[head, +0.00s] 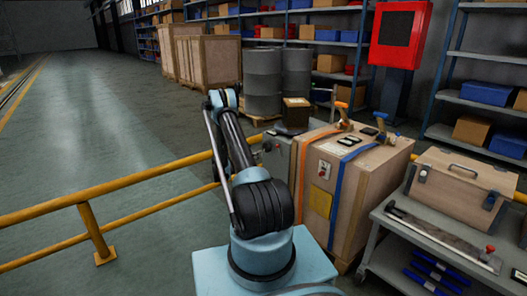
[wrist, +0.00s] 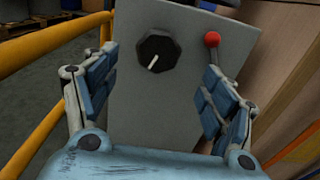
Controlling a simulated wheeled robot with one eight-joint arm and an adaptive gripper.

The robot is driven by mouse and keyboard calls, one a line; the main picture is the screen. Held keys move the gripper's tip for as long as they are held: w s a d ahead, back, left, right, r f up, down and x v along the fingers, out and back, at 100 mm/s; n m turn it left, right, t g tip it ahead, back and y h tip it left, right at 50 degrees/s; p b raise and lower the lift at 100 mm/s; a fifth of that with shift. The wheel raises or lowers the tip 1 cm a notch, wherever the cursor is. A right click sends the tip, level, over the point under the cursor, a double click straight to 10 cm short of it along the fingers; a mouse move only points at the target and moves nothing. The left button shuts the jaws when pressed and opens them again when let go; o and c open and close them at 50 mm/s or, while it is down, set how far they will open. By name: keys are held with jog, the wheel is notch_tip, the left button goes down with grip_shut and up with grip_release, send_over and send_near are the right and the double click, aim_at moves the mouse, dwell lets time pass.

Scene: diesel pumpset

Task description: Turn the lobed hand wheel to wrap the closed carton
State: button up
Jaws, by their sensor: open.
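The lobed hand wheel (wrist: 155,52) is a black knob with a white pointer on a grey panel (wrist: 150,110). The pointer aims down and slightly left. My gripper (wrist: 160,65) is open and empty, its blue-padded fingers to the left and right of the wheel in the wrist view. No contact with the wheel shows. In the head view the grey machine (head: 275,160) stands behind my arm, and my gripper cannot be made out there. A small brown closed carton (head: 296,112) sits on top of this machine. I see no wrapping on it.
A red ball-ended lever (wrist: 212,40) is right of the wheel. A yellow rail (head: 140,185) runs along the left. A large strapped wooden crate (head: 372,180) stands right of the machine, beside a trolley with a wooden case (head: 462,185). The floor at left is clear.

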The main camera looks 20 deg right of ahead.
aim_at(265, 148)
jog(key=x, duration=0.9)
jog(key=shift+d, duration=0.15)
jog(key=shift+c, duration=0.6)
jog(key=c, duration=0.9)
jog(key=shift+a+f, duration=0.1)
jog(key=shift+a, duration=0.25)
jog(key=shift+d, duration=0.3)
